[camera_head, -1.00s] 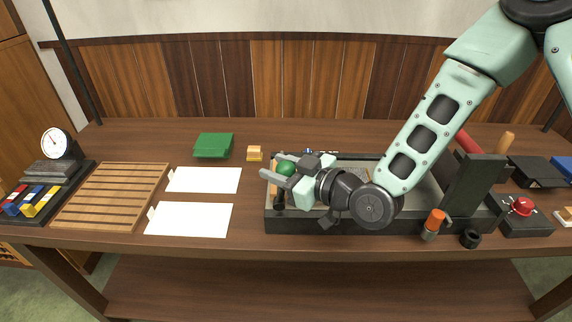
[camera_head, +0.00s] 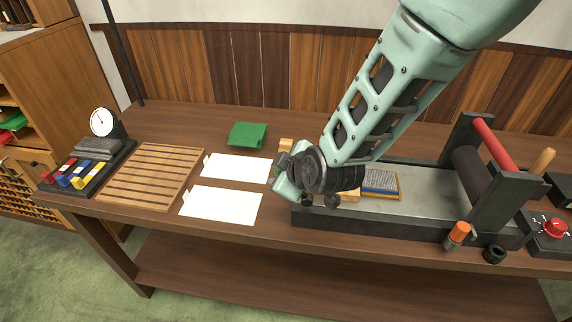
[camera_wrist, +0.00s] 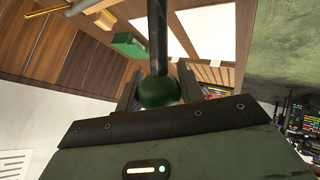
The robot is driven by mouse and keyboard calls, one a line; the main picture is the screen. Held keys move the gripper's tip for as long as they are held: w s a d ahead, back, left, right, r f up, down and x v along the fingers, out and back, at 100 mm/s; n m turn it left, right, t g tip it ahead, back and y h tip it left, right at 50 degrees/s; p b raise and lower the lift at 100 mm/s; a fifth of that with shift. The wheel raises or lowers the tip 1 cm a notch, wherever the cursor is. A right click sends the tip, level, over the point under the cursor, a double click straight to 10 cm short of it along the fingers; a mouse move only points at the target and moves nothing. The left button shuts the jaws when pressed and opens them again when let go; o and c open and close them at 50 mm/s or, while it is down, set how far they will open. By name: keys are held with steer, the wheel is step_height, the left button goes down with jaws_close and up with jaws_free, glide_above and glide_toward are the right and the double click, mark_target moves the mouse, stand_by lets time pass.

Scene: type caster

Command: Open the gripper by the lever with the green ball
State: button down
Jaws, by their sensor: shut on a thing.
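The green ball (camera_wrist: 160,92) sits between the two fingers of my gripper (camera_wrist: 158,80) in the wrist view, and the gripper is shut on it. The dark lever rod (camera_wrist: 157,40) runs from the ball toward the top of that view. In the head view my gripper (camera_head: 283,168) is at the left end of the press bed (camera_head: 432,200). My wrist hides the ball and lever there. The part that the lever works cannot be made out.
White sheets (camera_head: 222,204) lie left of the press, beside a slatted wooden rack (camera_head: 150,178). A green block (camera_head: 248,134) and a small wooden block (camera_head: 286,145) stand behind. A type block (camera_head: 380,182) lies on the bed, left of the red-handled roller frame (camera_head: 497,150).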

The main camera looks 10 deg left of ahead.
steer(key=shift+a+f, duration=0.15)
stand_by(0.4)
steer(key=c, duration=0.9)
jaws_free()
steer(key=b+v, duration=0.1)
steer(key=v, duration=1.6)
steer(key=shift+r, duration=0.3)
steer(key=shift+s, duration=0.15)
steer(key=s+d+m+g+h, duration=0.5)
steer(key=s+d+m+g, duration=0.2)
steer(key=s+d, duration=0.7)
steer(key=shift+s+f+g, duration=0.2)
steer(key=shift+f+g, duration=0.2)
